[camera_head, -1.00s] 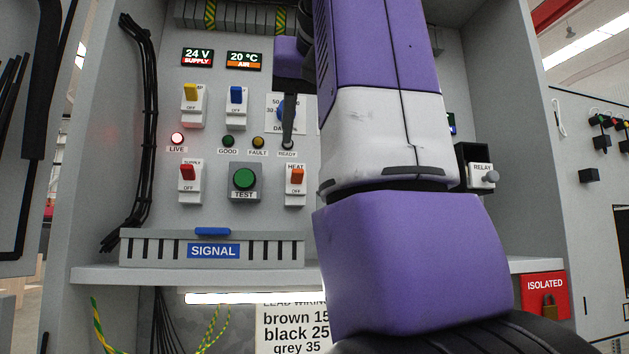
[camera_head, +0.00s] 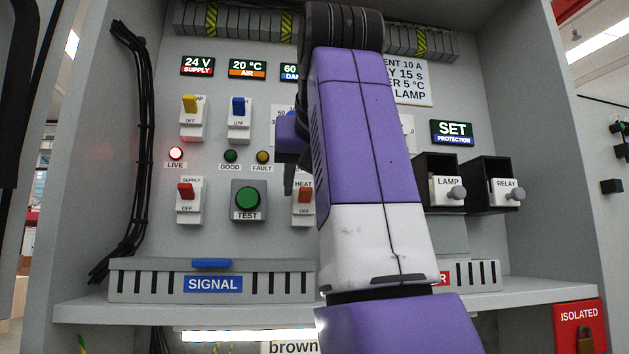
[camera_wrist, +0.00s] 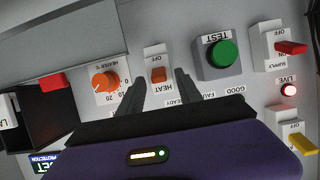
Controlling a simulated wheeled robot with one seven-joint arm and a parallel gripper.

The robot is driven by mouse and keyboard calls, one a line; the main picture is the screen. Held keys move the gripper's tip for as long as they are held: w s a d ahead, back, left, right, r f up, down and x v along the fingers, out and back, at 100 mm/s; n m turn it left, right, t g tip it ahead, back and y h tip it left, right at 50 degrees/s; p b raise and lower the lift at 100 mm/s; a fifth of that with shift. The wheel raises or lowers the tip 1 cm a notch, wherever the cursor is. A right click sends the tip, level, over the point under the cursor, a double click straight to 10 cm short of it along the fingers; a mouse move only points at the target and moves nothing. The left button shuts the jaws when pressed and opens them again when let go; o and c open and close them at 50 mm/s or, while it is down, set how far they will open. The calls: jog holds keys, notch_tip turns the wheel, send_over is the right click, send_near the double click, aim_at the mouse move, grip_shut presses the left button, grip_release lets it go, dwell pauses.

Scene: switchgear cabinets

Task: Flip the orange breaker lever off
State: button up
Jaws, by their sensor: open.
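The HEAT breaker (camera_head: 302,218) is a white switch with an orange lever (camera_head: 306,195) on the cabinet panel. The lever stands up at the HEAT end, away from the OFF label below it. In the wrist view, which is turned upside down, the orange lever (camera_wrist: 158,75) shows between the fingertips. My gripper (camera_wrist: 159,80) is open, with one finger on each side of the lever and nothing held. I cannot tell whether the fingers touch it. In the head view, my gripper (camera_head: 289,182) is just left of the lever, and my arm hides part of the breaker.
A green TEST button (camera_head: 248,198) sits just left of the breaker. An orange heater knob (camera_wrist: 104,83) is on its other side. Red (camera_head: 186,190), yellow (camera_head: 190,104) and blue (camera_head: 239,107) levers are nearby. A SIGNAL duct (camera_head: 135,285) runs below.

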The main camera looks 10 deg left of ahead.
jog(key=shift+c, duration=0.4)
grip_shut()
jog(key=shift+f, duration=0.1)
